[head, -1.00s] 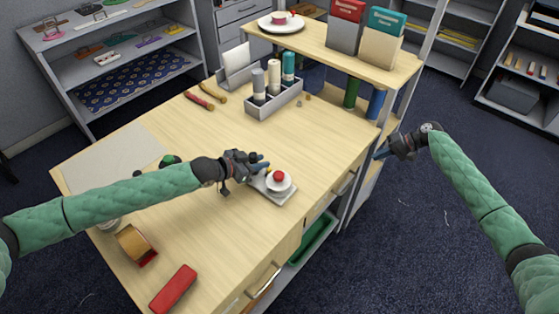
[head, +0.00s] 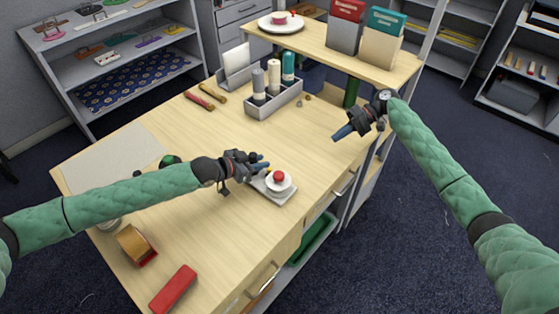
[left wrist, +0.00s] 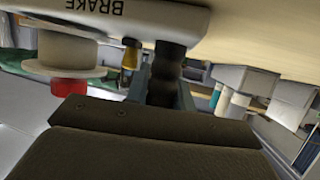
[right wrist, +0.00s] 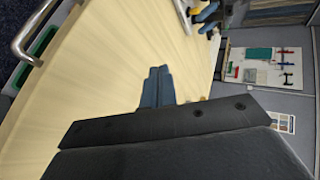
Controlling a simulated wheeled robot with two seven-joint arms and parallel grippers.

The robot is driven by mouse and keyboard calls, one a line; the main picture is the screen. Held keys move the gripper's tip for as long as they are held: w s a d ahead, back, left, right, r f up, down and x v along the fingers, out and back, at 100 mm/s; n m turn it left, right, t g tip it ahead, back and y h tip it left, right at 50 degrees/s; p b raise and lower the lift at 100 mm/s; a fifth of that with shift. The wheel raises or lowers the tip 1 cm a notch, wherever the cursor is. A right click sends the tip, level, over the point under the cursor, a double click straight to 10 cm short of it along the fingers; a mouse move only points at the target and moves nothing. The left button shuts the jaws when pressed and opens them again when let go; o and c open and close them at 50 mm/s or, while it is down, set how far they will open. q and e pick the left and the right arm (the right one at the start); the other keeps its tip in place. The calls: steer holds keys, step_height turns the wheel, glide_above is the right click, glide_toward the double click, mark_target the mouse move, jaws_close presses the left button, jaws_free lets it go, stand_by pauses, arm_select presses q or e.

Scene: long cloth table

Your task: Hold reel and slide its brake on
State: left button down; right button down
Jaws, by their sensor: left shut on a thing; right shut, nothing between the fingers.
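The reel (head: 281,182) is a white spool with a red knob on top, on a pale flat base (head: 271,194) near the table's right edge. In the left wrist view the base (left wrist: 190,20) reads BRAKE, with the white spool (left wrist: 68,50), red knob (left wrist: 70,88) and a small yellow-and-dark piece (left wrist: 130,55) on it. My left gripper (head: 264,169) is shut on the reel's dark ribbed grip (left wrist: 168,72). My right gripper (head: 341,134) is shut and empty, above the table's right side, apart from the reel; its closed fingers show in the right wrist view (right wrist: 158,86).
A grey holder (head: 262,109) with several cylinders stands at the back, beside a raised shelf (head: 330,43). Bare tabletop lies between the reel and the grey holder.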

steer(key=s+a+r+n+g+h, duration=0.1)
steer(key=s+a+r+n+g, duration=0.15)
steer(key=a, duration=0.75)
glide_toward(269, 171)
steer(key=shift+n, duration=0.25)
steer(key=a+f, duration=0.1)
steer(key=f, duration=0.1)
steer(key=a+f, duration=0.1)
steer(key=f, duration=0.1)
steer(key=shift+s+a, duration=0.25)
steer(key=shift+a, duration=0.1)
steer(key=shift+s+a, duration=0.4)
steer(key=shift+a, duration=0.25)
steer(key=shift+s+a, duration=1.1)
steer(key=shift+s, duration=0.05)
steer(key=shift+d+f, duration=0.1)
steer(key=w+d, duration=0.1)
steer(key=d, duration=0.1)
steer(key=w+d, duration=0.1)
steer(key=d, duration=0.1)
steer(key=shift+w, duration=0.3)
steer(key=v, duration=0.9)
steer(key=shift+r, duration=0.25)
steer(key=shift+w, duration=0.15)
